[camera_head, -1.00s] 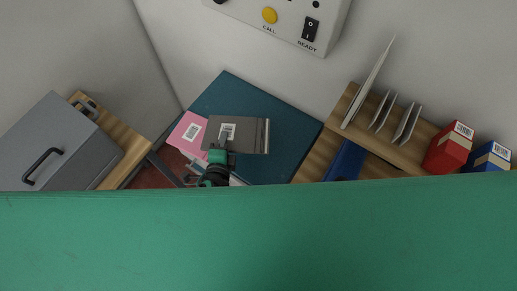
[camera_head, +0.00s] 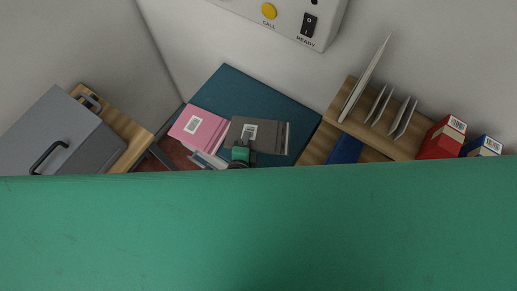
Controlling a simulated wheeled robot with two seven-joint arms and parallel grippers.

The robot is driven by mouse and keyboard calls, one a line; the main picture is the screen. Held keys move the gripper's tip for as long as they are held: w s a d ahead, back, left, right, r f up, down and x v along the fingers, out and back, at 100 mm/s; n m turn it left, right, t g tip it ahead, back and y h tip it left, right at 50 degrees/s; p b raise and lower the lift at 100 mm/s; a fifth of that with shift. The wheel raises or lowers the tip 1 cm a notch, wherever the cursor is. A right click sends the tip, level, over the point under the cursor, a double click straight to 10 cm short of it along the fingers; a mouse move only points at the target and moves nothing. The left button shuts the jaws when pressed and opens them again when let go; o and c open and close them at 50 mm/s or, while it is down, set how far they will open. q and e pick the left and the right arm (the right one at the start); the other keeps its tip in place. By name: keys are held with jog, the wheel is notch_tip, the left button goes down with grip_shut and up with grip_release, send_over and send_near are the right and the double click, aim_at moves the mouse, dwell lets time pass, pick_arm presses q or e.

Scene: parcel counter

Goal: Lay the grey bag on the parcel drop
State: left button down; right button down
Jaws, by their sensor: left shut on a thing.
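The grey bag (camera_head: 270,138), a flat dark grey packet with a white label and a pale strip at its right end, is over the dark teal surface (camera_head: 225,85), which may be the parcel drop. My left gripper (camera_head: 243,141) is shut on the bag's near left part. Whether the bag touches the surface below cannot be told. A pink packet (camera_head: 207,134) with a white label is just left of the bag. My right gripper is not in view.
A grey box (camera_head: 60,118) with a black handle stands left. A wooden rack (camera_head: 375,134) with upright envelopes, a red box (camera_head: 440,145) and a blue box (camera_head: 485,149) are right. A control panel (camera_head: 290,15) is behind. A broad green shape hides the lower view.

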pick_arm(q)
notch_tip(320, 180, down, 7)
jog(key=b, duration=0.5)
jog(key=shift+b, duration=0.35)
jog(key=c, duration=1.6)
grip_release()
jog(key=shift+c, duration=0.2)
jog(key=v, duration=0.8)
jog(key=shift+r+p, duration=0.1)
jog(key=shift+p, duration=0.25)
